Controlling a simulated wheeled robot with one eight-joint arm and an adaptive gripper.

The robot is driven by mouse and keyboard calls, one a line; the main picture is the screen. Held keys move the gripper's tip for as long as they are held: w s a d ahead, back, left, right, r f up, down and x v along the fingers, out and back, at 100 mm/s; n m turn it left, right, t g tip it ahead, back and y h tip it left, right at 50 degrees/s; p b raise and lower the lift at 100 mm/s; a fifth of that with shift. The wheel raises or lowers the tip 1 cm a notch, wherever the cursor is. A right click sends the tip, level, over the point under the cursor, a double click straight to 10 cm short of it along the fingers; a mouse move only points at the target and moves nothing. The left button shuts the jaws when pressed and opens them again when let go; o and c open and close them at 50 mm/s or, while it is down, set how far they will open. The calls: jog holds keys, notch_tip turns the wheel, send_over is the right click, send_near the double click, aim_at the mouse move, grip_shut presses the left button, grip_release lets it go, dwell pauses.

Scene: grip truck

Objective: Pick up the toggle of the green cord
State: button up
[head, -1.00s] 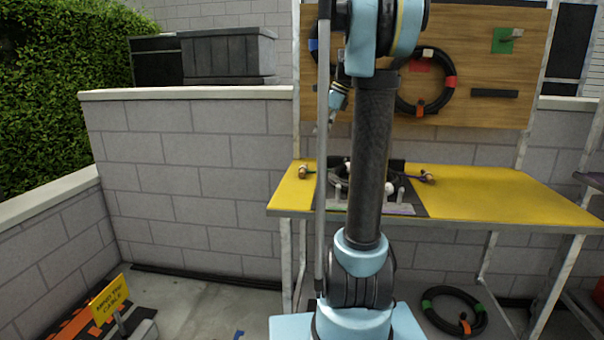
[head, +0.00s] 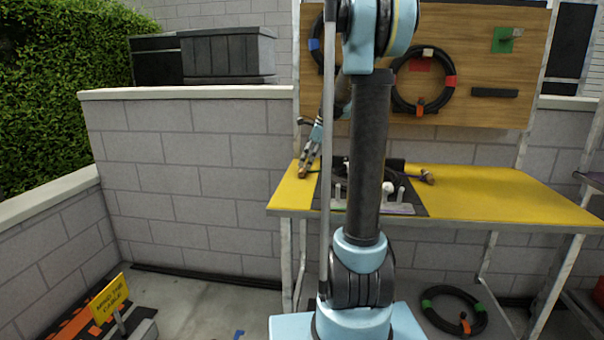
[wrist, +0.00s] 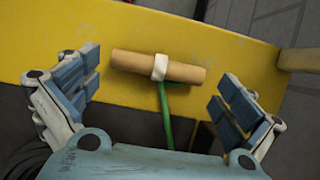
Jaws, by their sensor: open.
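The toggle (wrist: 187,71) is a tan wooden bar with a white band at its middle, seen in the wrist view. It lies over the yellow bench top, slightly tilted. The green cord (wrist: 165,112) runs from the white band down towards my gripper. My gripper (wrist: 166,95) is open, with one finger pad to the left and one to the right below the toggle, and nothing is between them but the cord. In the head view my gripper (head: 308,160) is low at the bench's left end, over the toggle (head: 302,173), which it partly covers.
The yellow bench (head: 480,190) is clear on its right. A dark mat with black cables and a grey rack (head: 400,208) stands mid-bench, partly behind my arm. Another toggle end (head: 427,177) lies right of it. A wooden board (head: 470,60) with coiled cables rises behind.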

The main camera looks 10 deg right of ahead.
jog(key=shift+x, duration=1.05)
jog(key=c, duration=0.8)
notch_tip(320, 180, up, 11)
